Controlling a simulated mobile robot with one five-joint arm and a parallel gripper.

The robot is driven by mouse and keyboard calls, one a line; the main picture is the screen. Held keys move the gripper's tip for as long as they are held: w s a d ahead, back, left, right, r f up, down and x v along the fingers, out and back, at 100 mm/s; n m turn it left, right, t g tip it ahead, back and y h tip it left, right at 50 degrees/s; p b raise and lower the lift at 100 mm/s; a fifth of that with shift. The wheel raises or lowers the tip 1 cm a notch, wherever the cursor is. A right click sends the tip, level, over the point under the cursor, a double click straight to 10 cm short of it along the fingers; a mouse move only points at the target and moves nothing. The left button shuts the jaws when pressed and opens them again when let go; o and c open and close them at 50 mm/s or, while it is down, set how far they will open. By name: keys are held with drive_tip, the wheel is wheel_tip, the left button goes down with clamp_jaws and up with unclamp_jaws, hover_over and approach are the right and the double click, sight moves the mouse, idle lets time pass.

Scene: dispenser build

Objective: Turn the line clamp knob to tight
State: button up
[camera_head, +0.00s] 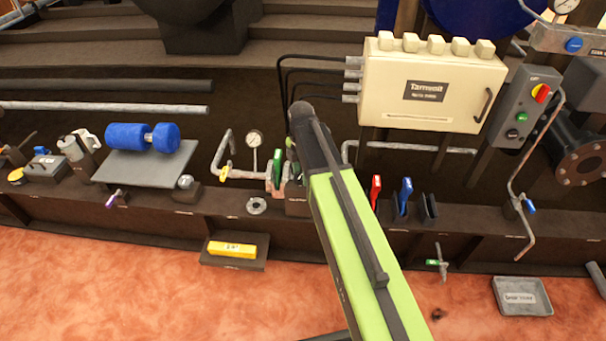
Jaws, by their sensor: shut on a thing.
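My arm, bright green with a dark upper end, reaches from the bottom up to the middle of the head view. My gripper (291,168) shows only in part there, small and dark, beside a green upright piece (277,168) on the pipework. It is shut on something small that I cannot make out. I cannot pick out the line clamp knob for sure, nor read its setting; the arm covers part of that spot.
A round gauge (254,139) and a bent pipe (222,152) stand just left of my gripper. A cream box (432,88) with cables is at upper right. Red (376,190) and blue (405,195) upright pieces stand right of my arm. A grey ring (257,206) lies in front.

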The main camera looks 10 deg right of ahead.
drive_tip(key=shift+s+a, duration=0.15)
drive_tip(key=shift+s, duration=0.1)
drive_tip(key=m, duration=0.8)
drive_tip(key=shift+m, duration=0.3)
drive_tip(key=m, duration=0.4)
drive_tip(key=shift+m, duration=0.3)
drive_tip(key=m, duration=0.3)
drive_tip(key=shift+a+m, duration=0.1)
drive_tip(key=shift+m, duration=0.2)
drive_tip(key=m, duration=1)
drive_tip(key=shift+m, duration=0.4)
